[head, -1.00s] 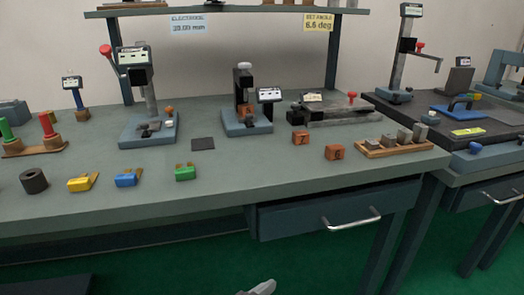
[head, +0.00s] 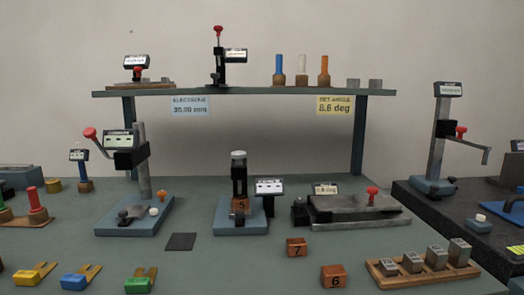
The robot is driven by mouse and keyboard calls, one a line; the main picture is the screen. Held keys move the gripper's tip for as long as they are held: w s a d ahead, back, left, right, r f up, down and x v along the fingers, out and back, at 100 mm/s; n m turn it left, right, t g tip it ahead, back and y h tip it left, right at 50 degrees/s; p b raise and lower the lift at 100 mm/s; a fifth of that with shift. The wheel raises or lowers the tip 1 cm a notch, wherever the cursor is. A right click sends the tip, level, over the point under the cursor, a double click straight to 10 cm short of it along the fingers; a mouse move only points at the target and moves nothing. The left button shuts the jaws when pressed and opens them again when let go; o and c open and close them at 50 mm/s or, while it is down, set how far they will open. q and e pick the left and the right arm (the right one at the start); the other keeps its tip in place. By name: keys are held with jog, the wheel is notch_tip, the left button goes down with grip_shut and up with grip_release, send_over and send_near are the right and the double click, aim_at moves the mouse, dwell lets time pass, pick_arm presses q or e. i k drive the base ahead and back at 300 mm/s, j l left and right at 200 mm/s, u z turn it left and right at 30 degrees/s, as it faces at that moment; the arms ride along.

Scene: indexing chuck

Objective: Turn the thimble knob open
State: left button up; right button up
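No thimble knob is labelled. A black upright device (head: 239,182) on a blue-grey base stands at the middle of the bench, with a pale round knob (head: 238,154) on top. A brown block marked 5 (head: 239,205) sits low in it, and a small display (head: 269,187) is beside it. I cannot tell from this view how far the knob is turned. Neither of my grippers shows in the head view.
A lever stand (head: 126,156) with a red knob is at left, and a slide fixture (head: 345,203) at right. Brown blocks 7 (head: 297,247) and 6 (head: 333,276), coloured forks (head: 139,281) and a wooden tray (head: 379,272) of metal blocks lie in front.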

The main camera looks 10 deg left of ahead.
aim_at(237, 155)
jog(key=k+l, duration=0.15)
jog(key=l, duration=0.25)
jog(key=k+l, duration=0.1)
jog(key=l, duration=0.35)
jog(key=k+l+u, duration=0.1)
jog(key=l, duration=0.3)
